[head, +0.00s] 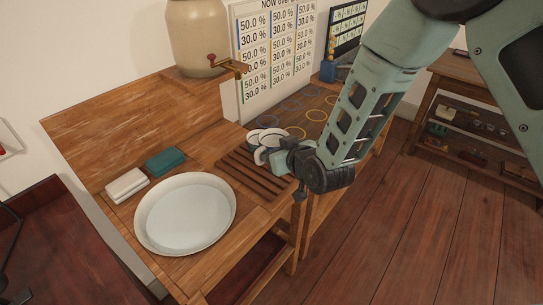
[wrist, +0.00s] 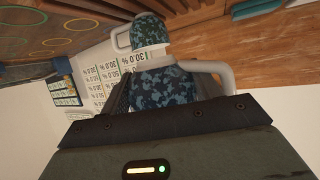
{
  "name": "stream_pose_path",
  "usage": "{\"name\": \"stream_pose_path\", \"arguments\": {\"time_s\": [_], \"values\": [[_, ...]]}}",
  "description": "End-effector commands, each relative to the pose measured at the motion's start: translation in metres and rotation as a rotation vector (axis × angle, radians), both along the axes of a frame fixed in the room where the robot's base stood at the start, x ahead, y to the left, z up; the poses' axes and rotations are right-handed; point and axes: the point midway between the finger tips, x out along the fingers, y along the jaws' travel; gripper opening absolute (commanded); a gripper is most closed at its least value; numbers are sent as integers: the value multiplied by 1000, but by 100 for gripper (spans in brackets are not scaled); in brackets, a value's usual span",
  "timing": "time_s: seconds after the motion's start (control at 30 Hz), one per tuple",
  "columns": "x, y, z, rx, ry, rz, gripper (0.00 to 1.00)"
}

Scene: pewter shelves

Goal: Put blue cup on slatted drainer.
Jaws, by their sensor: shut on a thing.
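My gripper (head: 290,155) is at the far right end of the slatted drainer (head: 245,178), a brown slatted wooden rack on the counter. In the wrist view a blue mottled cup (wrist: 160,88) with a grey handle sits between the fingers, and the gripper is shut on it. A second blue mottled cup (wrist: 148,32) with a pale rim and handle is just beyond it. In the head view pale rims and handles (head: 262,137) show beside the gripper, partly hidden by it. I cannot tell whether the held cup touches the drainer.
A large white basin (head: 185,246) stands in front of the drainer. A dispenser with a tap (head: 205,40) stands on the raised ledge. A mat with coloured rings (head: 300,108) lies beyond.

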Motion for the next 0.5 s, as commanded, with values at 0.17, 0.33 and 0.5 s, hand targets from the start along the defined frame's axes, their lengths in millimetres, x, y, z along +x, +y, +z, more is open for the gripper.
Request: {"name": "stream_pose_path", "arguments": {"time_s": [0.17, 0.33, 0.5], "values": [[-2, 12, 2, 17, -27, 15, 36], [-2, 12, -5, 16, -27, 14, 36], [-2, 11, -19, 15, -26, 14, 36]]}}
